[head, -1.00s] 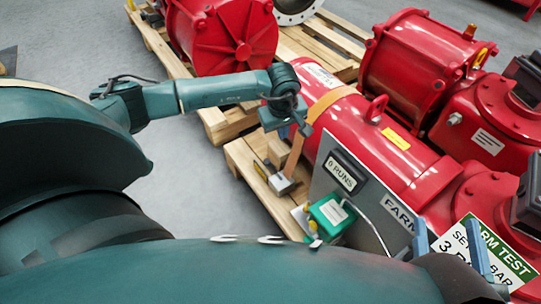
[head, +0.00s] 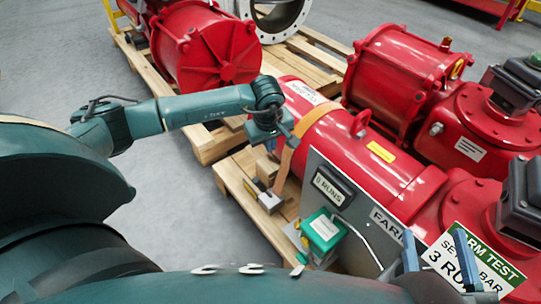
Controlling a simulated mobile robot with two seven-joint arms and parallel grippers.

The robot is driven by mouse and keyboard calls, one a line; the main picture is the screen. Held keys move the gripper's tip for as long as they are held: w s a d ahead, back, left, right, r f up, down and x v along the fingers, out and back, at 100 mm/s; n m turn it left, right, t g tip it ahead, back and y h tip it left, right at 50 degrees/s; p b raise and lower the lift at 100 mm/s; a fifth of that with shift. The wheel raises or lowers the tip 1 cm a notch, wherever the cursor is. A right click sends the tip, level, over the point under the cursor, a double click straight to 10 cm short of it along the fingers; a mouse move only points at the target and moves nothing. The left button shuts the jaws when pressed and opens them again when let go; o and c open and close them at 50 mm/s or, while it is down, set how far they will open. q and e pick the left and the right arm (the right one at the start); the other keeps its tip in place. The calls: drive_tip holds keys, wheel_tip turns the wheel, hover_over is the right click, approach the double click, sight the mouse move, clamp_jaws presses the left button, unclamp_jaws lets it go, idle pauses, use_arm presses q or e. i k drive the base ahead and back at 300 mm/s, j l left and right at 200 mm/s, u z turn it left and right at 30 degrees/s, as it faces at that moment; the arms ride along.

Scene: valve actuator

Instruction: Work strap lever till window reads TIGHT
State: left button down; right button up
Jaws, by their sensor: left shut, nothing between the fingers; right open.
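An orange strap (head: 286,163) runs over the red cylinder (head: 335,140) and down to a small metal ratchet buckle (head: 270,202) at the pallet's edge. The lever is too small to make out, and I cannot read a TIGHT window. My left gripper (head: 291,142) is shut and empty beside the strap, above the buckle; I cannot tell if it touches the strap. My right gripper (head: 440,250) is open and empty at lower right, in front of the FARM TEST sign (head: 474,258).
A grey panel with a counter reading 0 RUNS (head: 329,188) stands against the cylinder. A green box (head: 323,231) with a cable sits below it. Other red actuators (head: 205,45) stand on wooden pallets (head: 235,178). The grey floor at left is clear.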

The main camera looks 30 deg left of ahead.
sight(256, 181)
drive_tip(key=k, duration=1)
